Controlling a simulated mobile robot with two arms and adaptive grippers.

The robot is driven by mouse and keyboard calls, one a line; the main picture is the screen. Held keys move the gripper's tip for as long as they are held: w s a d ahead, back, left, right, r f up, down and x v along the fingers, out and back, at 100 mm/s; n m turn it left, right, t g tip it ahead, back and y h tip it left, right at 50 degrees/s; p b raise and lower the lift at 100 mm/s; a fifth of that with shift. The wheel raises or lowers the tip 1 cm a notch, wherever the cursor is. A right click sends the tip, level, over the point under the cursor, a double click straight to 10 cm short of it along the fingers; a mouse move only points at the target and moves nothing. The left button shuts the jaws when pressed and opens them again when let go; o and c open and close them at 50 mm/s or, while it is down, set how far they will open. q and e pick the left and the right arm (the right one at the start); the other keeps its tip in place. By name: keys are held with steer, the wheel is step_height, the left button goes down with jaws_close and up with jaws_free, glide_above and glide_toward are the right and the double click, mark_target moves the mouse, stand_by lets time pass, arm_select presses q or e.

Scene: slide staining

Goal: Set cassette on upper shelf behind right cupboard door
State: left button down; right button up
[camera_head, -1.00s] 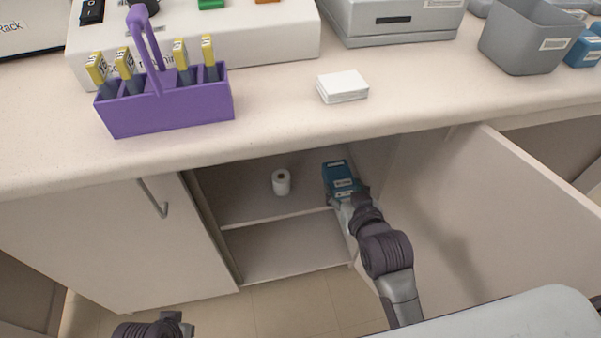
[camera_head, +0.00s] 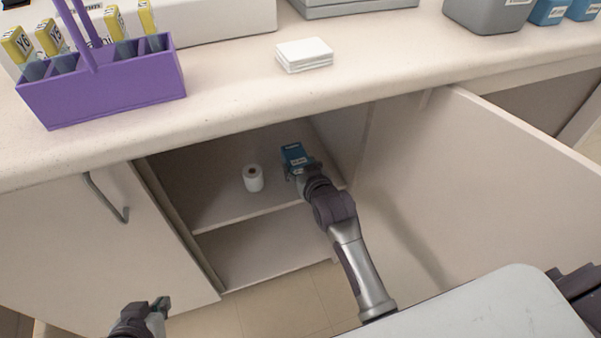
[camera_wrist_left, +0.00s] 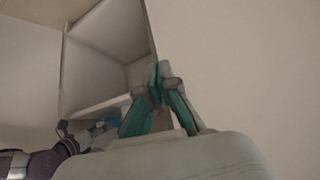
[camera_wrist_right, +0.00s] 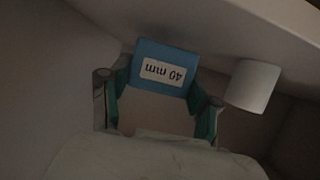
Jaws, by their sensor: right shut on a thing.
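The blue cassette (camera_head: 293,155) is inside the open right cupboard, above the upper shelf (camera_head: 222,205), right of a white roll. My right gripper (camera_head: 300,170) is shut on it. In the right wrist view the cassette (camera_wrist_right: 165,68) shows a white "40 mm" label, upside down, between the fingertips (camera_wrist_right: 160,92). I cannot tell whether its base touches the shelf. The right cupboard door (camera_head: 455,185) stands wide open. My left gripper (camera_head: 160,305) is empty, low in front of the closed left door; in the left wrist view its fingertips (camera_wrist_left: 160,78) meet.
The white roll (camera_head: 253,178) stands upright on the upper shelf. The lower compartment (camera_head: 255,248) looks empty. The counter (camera_head: 225,95) overhangs the cupboard and carries a purple rack (camera_head: 105,92), a stack of white pieces (camera_head: 304,54) and a grey bin (camera_head: 487,14).

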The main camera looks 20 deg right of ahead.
arm_select(q)
steer(key=shift+w+d+r+t+h, duration=0.15)
steer(key=shift+w+d+r+t, duration=0.2)
steer(key=shift+w, duration=0.3)
steer(key=shift+w+d+r+t+h, duration=0.1)
steer(key=shift+w+r+t+h, duration=0.05)
steer(key=shift+w+r+t, duration=0.4)
arm_select(e)
steer(key=shift+f, duration=0.65)
arm_select(q)
steer(key=shift+w+f, duration=0.1)
arm_select(e)
steer(key=shift+f, duration=0.1)
steer(key=o, duration=1.3)
